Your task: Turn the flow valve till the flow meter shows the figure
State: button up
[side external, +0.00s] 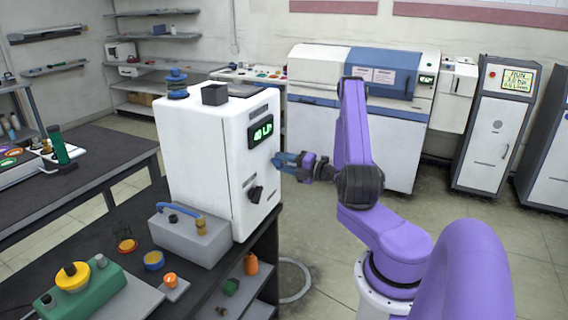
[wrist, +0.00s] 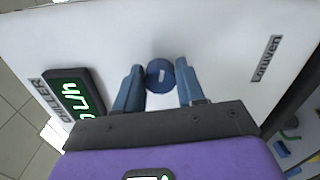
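The flow meter is a green-lit display (side external: 260,131) on the front of a white chiller (side external: 205,150). It seems to read 40 with a unit that is hard to make out; the display also shows, turned sideways, in the wrist view (wrist: 75,98). The flow valve is a round blue knob (wrist: 160,75) with a white mark on its face. My gripper (wrist: 160,80) has its two blue fingers apart, one on each side of the knob, with what looks like a small gap on both sides. In the side view my gripper (side external: 287,162) is at the chiller's front, hiding the knob.
A grey box with a blue handle (side external: 190,238) stands beside the chiller on the dark bench (side external: 93,228). A green device with a yellow knob (side external: 88,287) is farther left.

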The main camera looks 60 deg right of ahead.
jog(key=o, duration=0.3)
jog(key=s, duration=1.7)
jog(key=shift+s, duration=0.25)
